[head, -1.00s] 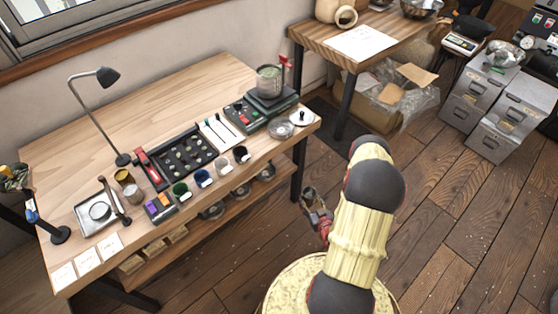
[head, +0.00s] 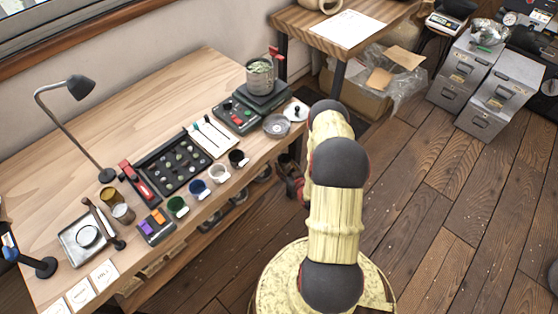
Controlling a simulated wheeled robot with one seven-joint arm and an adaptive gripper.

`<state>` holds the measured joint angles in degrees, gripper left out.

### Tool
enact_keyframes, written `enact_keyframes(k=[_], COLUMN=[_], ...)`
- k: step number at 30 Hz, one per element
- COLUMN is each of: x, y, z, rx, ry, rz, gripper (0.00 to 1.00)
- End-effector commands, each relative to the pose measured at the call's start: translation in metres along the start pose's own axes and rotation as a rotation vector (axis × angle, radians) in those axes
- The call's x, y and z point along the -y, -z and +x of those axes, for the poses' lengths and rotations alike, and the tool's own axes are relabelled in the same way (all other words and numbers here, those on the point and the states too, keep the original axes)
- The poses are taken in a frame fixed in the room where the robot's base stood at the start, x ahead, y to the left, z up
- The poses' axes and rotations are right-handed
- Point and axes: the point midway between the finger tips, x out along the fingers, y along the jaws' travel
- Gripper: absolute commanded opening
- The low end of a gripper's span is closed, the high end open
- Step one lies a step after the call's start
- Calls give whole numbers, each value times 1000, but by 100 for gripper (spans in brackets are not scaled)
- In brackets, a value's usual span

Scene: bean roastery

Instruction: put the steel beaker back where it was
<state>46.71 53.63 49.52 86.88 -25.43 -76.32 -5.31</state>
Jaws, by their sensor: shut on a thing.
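My gripper (head: 292,186) shows red beside the front edge of the workbench (head: 150,85), near its right end. It is shut on a small dark metallic thing (head: 285,163), which I take to be the steel beaker. Most of it is hidden by my arm and the bench edge, so its tilt and contents cannot be told. A grey cylindrical vessel with green contents (head: 259,78) stands on the black scale (head: 264,97) at the bench's back right.
Along the bench front stand several small cups (head: 219,173), a round steel dish (head: 277,126) and a white lid with a black knob (head: 295,111). A black sample tray (head: 178,165) and lamp (head: 80,86) are farther left. Open floor lies right of my arm.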

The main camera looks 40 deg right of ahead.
Motion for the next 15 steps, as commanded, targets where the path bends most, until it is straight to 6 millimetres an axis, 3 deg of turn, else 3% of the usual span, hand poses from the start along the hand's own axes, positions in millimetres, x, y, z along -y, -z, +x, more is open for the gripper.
enact_keyframes(k=[1,6,15], x=[1,0,0], y=[4,18,27], z=[14,45,66], rx=[-5,-3,-2], ry=[3,1,0], rz=[-3,-1,0], gripper=[14,14,14])
